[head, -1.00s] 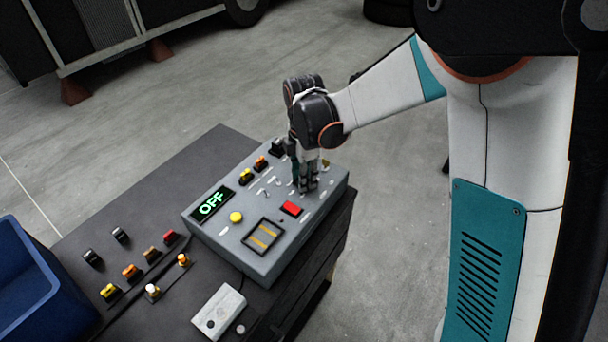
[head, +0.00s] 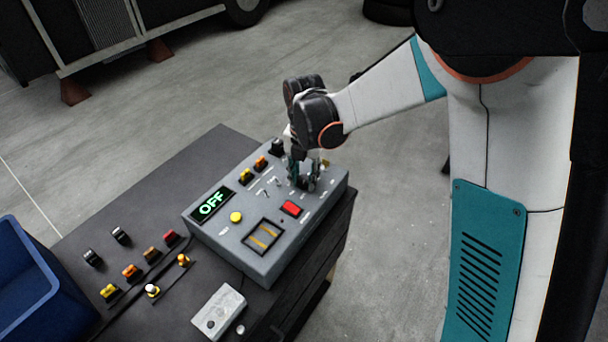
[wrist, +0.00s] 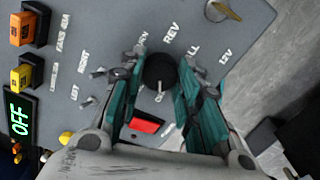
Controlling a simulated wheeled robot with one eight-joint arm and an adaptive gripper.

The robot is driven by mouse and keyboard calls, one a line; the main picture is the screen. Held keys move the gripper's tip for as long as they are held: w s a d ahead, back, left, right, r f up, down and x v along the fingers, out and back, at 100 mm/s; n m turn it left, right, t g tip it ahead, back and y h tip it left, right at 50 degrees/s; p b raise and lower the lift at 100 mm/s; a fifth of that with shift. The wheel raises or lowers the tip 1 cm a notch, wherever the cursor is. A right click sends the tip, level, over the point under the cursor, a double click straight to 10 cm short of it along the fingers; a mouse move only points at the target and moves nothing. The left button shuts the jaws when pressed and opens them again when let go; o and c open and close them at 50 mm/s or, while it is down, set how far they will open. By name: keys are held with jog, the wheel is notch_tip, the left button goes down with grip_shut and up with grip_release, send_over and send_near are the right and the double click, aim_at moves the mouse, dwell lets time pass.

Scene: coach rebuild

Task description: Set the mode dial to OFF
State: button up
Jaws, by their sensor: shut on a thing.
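The grey control box (head: 225,247) stands on the dark bench. Its green display (head: 212,204) reads OFF. The black round mode dial (wrist: 160,70) is on the box's top face, between my two teal fingers in the wrist view. My gripper (head: 304,183) points down over the box's far right part and is shut on the dial. The lettering REV shows beside the dial; other labels around it are partly covered by my fingers. I cannot clearly read which mark the dial's pointer faces.
A red button (head: 291,208), a yellow button (head: 236,217), small toggles and orange and yellow fuses (head: 261,162) sit close by on the box. Several loose fuses (head: 131,271), a white block (head: 218,312) and a blue bin (head: 25,285) are to the left and front.

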aim_at(304, 178)
jog(key=shift+n, duration=0.5)
jog(key=o, duration=1.1)
notch_tip(304, 178, up, 12)
dwell(0.5)
